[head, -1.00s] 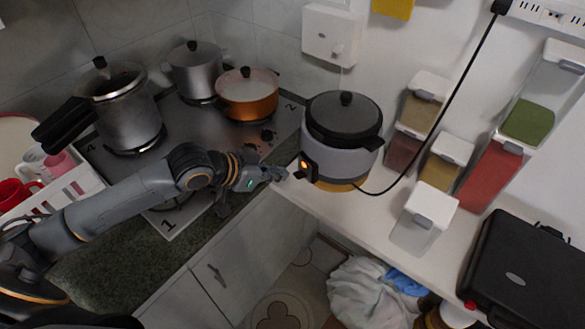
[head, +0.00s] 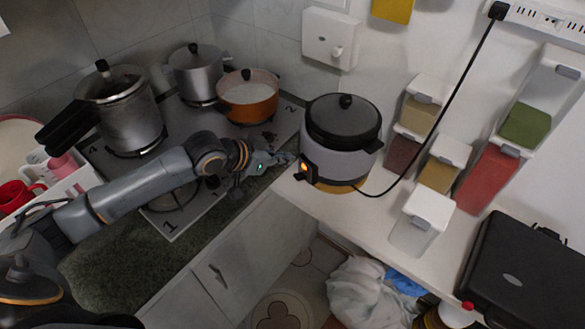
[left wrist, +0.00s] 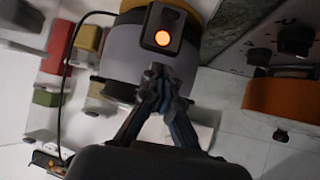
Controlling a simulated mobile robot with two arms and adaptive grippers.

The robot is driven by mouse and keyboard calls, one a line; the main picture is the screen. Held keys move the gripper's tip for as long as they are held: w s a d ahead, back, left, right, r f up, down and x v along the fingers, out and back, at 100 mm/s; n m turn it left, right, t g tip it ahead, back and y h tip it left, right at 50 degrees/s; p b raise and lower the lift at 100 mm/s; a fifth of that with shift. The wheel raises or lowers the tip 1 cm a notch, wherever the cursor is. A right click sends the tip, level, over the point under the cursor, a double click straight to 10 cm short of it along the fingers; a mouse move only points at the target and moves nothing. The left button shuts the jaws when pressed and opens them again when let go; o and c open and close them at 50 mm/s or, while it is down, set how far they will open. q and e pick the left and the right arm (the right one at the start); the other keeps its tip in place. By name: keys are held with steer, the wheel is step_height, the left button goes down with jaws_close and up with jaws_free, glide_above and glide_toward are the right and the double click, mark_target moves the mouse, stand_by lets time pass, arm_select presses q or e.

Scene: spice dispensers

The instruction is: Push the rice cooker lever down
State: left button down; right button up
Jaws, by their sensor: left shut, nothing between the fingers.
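The rice cooker (head: 343,130) stands on the white counter, with a grey body, a black lid and a black front panel with a lit orange light (head: 304,166). In the left wrist view the cooker (left wrist: 125,55) appears upside down, and the orange light (left wrist: 162,38) glows on its panel. My left gripper (head: 290,160) is shut and empty, just left of the panel. In the left wrist view its fingertips (left wrist: 160,75) are below the panel in the picture; contact cannot be told. My right gripper is not in view.
A stove with an orange pot (head: 248,103), a grey pot (head: 196,78) and a pressure cooker (head: 128,115) lies behind my left arm. Several spice dispensers (head: 490,178) stand right of the cooker. A black cord runs from it to a wall socket.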

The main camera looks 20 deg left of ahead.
mark_target(308, 159)
arm_select(q)
steer(key=p+x, duration=0.1)
steer(key=x, duration=0.4)
steer(key=shift+w+d, duration=0.2)
steer(key=shift+d, duration=0.05)
steer(key=f, duration=0.1)
steer(key=s+f, duration=0.1)
steer(key=a+f+p, duration=0.1)
steer(key=shift+s+a+f, duration=0.1)
steer(key=shift+s+f, duration=0.15)
steer(key=shift+f, duration=0.15)
steer(key=shift+s, duration=0.1)
